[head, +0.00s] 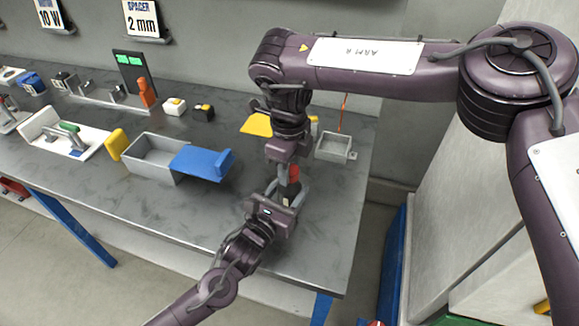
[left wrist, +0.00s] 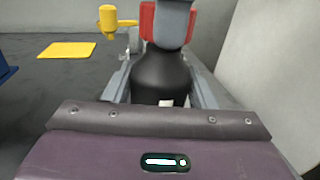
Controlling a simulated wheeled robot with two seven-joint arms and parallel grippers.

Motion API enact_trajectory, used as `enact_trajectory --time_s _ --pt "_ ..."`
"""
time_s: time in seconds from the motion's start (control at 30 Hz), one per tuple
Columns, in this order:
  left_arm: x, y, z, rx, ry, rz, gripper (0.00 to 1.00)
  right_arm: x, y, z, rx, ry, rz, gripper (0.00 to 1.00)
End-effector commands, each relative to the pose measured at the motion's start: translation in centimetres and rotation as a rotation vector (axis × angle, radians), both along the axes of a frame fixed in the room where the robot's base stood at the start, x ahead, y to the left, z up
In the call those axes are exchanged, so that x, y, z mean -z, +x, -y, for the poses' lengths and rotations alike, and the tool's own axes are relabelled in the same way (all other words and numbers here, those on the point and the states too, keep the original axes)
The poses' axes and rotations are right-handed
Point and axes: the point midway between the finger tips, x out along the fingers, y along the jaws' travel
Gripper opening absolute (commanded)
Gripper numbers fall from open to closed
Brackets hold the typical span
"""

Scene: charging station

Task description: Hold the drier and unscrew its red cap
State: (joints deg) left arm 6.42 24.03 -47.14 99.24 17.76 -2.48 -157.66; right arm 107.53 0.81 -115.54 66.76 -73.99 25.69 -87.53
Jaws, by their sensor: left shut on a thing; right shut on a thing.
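The drier is a black bottle-shaped body (left wrist: 160,78) with a pale label low on its front. It stands upright in the left wrist view, between the fingers of my left gripper (left wrist: 158,92), which is shut on it. Its red cap (left wrist: 147,22) sits above the black neck, and a grey finger of my right gripper covers part of it. In the head view the red cap (head: 294,172) shows just below my right gripper (head: 291,168), which comes down from above and is shut on it. My left gripper (head: 287,192) reaches in from below. Much of the drier is hidden there.
A grey open box (head: 333,148) stands right of the grippers near the table's right edge. A yellow plate (head: 257,125) lies behind them. A grey bin (head: 152,158) with a blue lid (head: 203,162) is to the left. The table's front right is clear.

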Motion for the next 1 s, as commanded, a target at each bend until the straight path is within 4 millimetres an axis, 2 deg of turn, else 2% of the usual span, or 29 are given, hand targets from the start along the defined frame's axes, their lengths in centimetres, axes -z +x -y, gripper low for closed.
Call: enact_trajectory --time_s 0.43,0.87,1.0 --pt "0.0 0.0 0.0 0.001 -0.001 0.000 0.00 -1.6 0.0 0.0 0.001 0.000 0.001 0.09" --pt "0.0 0.0 0.0 0.001 -0.001 0.000 0.00 -2.0 0.0 0.0 0.001 0.000 0.001 0.09" --pt "0.0 0.0 0.0 0.001 -0.001 0.000 0.00 -3.1 0.1 -0.1 0.000 0.002 0.003 0.09"
